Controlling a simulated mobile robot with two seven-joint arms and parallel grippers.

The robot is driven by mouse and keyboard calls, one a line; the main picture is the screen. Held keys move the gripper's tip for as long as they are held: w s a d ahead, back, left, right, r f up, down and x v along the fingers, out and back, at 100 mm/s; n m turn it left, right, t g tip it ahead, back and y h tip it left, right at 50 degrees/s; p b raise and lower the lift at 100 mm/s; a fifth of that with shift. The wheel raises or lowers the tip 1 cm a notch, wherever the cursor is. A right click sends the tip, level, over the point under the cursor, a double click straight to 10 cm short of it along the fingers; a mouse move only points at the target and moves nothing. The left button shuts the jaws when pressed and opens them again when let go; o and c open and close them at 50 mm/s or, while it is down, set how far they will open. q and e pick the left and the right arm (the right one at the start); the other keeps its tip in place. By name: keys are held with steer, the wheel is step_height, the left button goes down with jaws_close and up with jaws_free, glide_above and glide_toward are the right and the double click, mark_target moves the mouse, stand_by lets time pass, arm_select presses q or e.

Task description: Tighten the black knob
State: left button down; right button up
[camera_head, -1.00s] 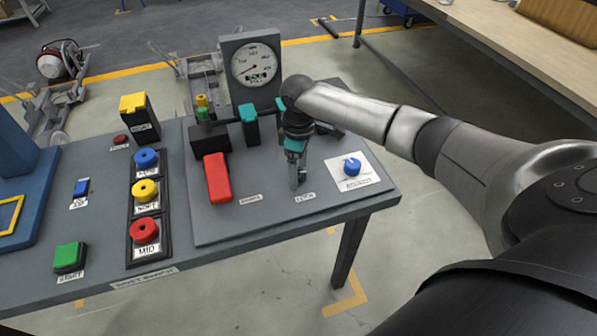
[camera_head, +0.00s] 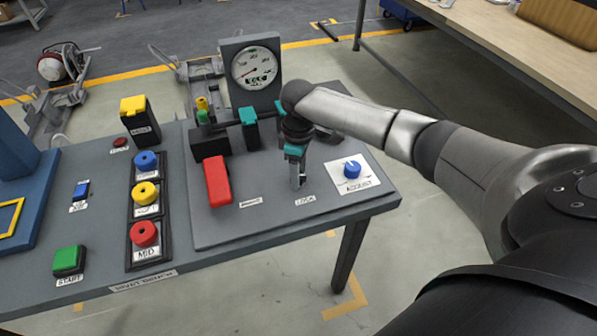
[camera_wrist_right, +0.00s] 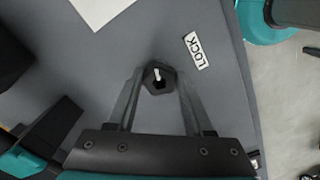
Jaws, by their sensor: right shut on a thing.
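The black knob (camera_wrist_right: 157,78) shows in the right wrist view as a dark faceted knob with a pale pointer mark on top, beside a white label reading LOCK (camera_wrist_right: 196,51). My right gripper (camera_wrist_right: 158,84) has one finger on each side of the knob and is shut on it. In the head view my right gripper (camera_head: 298,178) points down at the panel, just above the LOCK label (camera_head: 305,200), and hides the knob. My left gripper is not in view.
A red handle (camera_head: 217,181) lies left of my right gripper. A blue knob (camera_head: 352,168) on a white plate is to its right. A gauge (camera_head: 256,66) stands behind. Yellow, blue, red and green controls fill the bench's left part.

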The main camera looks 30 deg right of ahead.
jaws_close()
steer(key=shift+r+p, duration=0.1)
steer(key=shift+p, duration=0.4)
steer(key=m+p, duration=0.5)
steer(key=p, duration=0.2)
steer(key=shift+a+r+m, duration=0.15)
steer(key=shift+m, duration=0.25)
steer(key=m+p, duration=0.3)
steer(key=shift+m, duration=0.3)
steer(key=m+p, duration=0.2)
steer(key=m, duration=0.2)
steer(key=shift+w, duration=0.1)
steer(key=shift+m, duration=0.3)
steer(key=o, duration=0.8)
jaws_free()
steer(key=o, duration=0.4)
steer(key=shift+f, duration=0.2)
